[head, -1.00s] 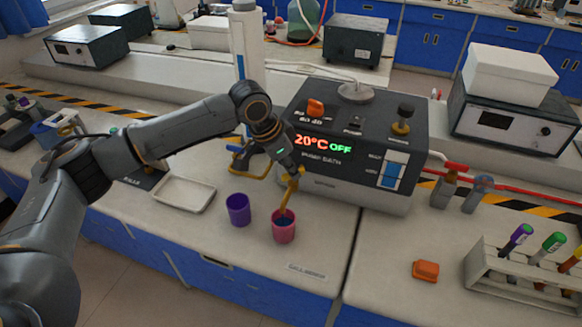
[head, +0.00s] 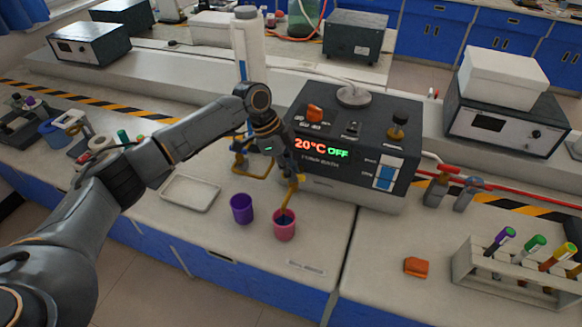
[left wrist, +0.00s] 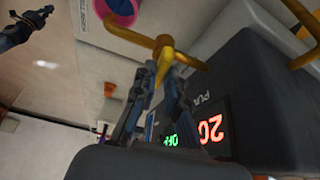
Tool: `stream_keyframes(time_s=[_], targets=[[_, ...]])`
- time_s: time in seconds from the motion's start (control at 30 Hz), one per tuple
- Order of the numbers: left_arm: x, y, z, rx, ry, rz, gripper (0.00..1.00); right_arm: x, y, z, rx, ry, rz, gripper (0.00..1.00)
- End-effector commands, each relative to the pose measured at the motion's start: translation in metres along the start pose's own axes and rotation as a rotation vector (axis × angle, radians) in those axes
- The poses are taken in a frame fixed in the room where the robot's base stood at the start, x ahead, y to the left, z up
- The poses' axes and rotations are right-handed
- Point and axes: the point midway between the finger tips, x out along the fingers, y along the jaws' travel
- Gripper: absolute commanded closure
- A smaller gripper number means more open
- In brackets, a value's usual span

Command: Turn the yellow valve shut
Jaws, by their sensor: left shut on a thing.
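The yellow valve (head: 293,184) is on the front of the dark pump bath (head: 345,155); its spout points down into a pink cup (head: 284,232) with dark blue inside. My left gripper (head: 291,170) is at the valve's top. In the left wrist view, my left gripper (left wrist: 166,74) has its two fingers shut on the yellow valve's handle (left wrist: 163,50), and a yellow pipe runs to either side. The fingers hide part of the handle in both views. The display reads 20°C OFF.
A purple cup (head: 241,209) stands left of the pink cup. A white tray (head: 190,193) lies further left. Yellow piping (head: 240,160) sits behind my gripper. A test tube rack (head: 500,278) and an orange block (head: 416,267) are at right. The bench front between them is clear.

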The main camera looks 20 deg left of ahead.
Motion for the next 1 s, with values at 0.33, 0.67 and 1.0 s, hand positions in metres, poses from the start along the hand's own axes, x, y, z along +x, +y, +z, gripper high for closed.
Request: stream_keyframes(time_s=[0.33, 0.67, 1.0], targets=[[0.0, -0.0011, -0.0007, 0.126, 0.001, 0.051, 1.0, 0.0007, -0.0001, 0.0001, 0.0, 0.0, 0.0, 1.0], [-0.0004, -0.0014, -0.0004, 0.148, 0.0, 0.059, 1.0, 0.0007, -0.0003, 0.0001, 0.0, 0.0, 0.0, 1.0], [-0.0004, -0.0014, -0.0004, 0.147, -0.001, 0.058, 0.65, 0.0007, -0.0005, 0.0, 0.0, 0.0, -0.001, 1.0]])
